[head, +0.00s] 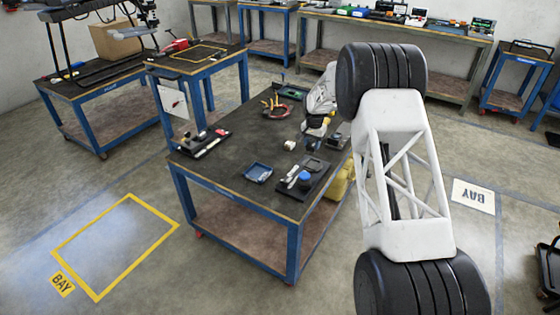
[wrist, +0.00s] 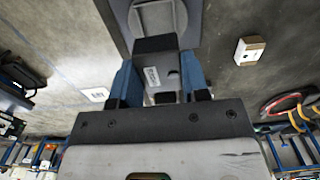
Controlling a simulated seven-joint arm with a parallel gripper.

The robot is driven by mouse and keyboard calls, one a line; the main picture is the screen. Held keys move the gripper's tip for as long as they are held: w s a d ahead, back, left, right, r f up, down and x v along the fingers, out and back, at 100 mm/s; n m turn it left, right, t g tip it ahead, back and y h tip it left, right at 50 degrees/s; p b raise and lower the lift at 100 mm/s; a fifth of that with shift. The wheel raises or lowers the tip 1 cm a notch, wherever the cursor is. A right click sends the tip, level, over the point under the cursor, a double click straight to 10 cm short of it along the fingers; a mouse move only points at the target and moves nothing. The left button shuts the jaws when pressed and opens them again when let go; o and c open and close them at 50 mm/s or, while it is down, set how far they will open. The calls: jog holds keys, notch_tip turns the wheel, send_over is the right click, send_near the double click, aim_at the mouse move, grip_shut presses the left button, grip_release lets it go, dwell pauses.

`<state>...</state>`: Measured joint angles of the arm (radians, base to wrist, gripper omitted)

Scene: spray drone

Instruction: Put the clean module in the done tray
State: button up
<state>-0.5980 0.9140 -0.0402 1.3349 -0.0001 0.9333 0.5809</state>
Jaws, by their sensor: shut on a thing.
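My gripper (wrist: 160,78) has its two blue fingers shut on a dark block with a small white label, which I take to be the module (wrist: 153,62). In the head view my gripper (head: 316,129) is small and partly hidden by my arm, over the right side of the dark worktable; the held module cannot be made out there. A shallow blue tray (head: 258,173) lies near the table's front edge, left of and nearer than the gripper. No label is readable on it, so I cannot tell if it is the done tray.
A white box (head: 290,145), also in the wrist view (wrist: 249,51), stands near the gripper. A grey-dark piece (head: 312,163) and a dark tray with a blue-capped item (head: 305,179) lie at front right. The table's middle is mostly clear.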

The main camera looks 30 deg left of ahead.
jog(key=s+a+f, duration=0.2)
jog(key=s, duration=0.7)
jog(key=s+a+f, duration=0.2)
jog(key=s, duration=0.6)
jog(key=s+a+f, duration=0.2)
jog(key=s+a, duration=0.1)
jog(key=s, duration=0.6)
jog(key=shift+s+f, duration=0.15)
jog(key=shift+s, duration=0.15)
jog(key=shift+a, duration=0.1)
send_over(258, 174)
jog(key=shift+s+d+f, duration=0.15)
jog(key=shift+d+f, duration=0.1)
jog(key=shift+f, duration=0.45)
jog(key=shift+a, duration=0.1)
jog(key=shift+w+a+f, duration=0.1)
jog(key=shift+w+a, duration=0.05)
jog(key=shift+w, duration=0.1)
jog(key=shift+f, duration=1.7)
